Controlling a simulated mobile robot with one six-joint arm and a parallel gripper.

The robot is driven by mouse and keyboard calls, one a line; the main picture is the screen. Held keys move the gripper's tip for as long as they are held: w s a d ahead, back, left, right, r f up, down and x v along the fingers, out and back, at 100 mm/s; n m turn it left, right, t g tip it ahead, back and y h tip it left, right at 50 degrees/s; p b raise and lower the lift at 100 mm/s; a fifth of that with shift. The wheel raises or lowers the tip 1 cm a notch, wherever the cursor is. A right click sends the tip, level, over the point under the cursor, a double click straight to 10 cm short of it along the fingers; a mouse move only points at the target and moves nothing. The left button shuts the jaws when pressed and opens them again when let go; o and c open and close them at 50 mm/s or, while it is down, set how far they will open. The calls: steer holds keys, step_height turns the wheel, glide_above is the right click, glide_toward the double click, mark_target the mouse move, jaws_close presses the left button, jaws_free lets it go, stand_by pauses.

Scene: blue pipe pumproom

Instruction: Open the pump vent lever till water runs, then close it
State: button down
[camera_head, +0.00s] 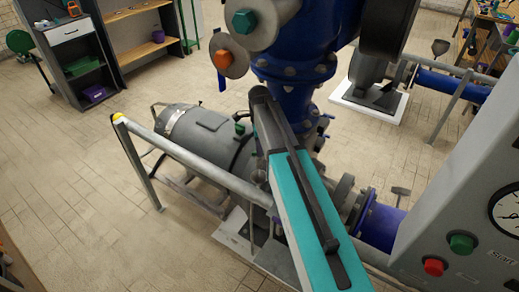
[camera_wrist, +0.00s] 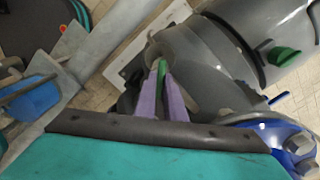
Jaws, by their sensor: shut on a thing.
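In the wrist view, the two lilac fingers of my gripper (camera_wrist: 162,72) are closed together on a slim green lever (camera_wrist: 161,66). The lever sits by a grey, rounded pump part, and only its green end shows between the fingertips. How far the lever is turned cannot be told. In the head view, my teal and dark arm covers the fingers and the lever. The grey pump motor (camera_head: 205,140) lies behind and left of my arm. No running water can be made out in either view.
A metal rail (camera_head: 137,165) with a yellow end runs before the motor. Blue pipework (camera_head: 290,70) stands behind my arm. A grey panel (camera_head: 465,190) with a green button (camera_head: 461,243), a red button (camera_head: 435,266) and a gauge is at right. Floor at left is clear.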

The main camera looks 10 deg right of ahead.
stand_by(0.3)
steer(key=c, duration=1.8)
jaws_free()
steer(key=shift+c, duration=0.2)
steer(key=shift+r, duration=0.2)
steer(key=shift+r+b, duration=0.95)
steer(key=shift+r, duration=2.65)
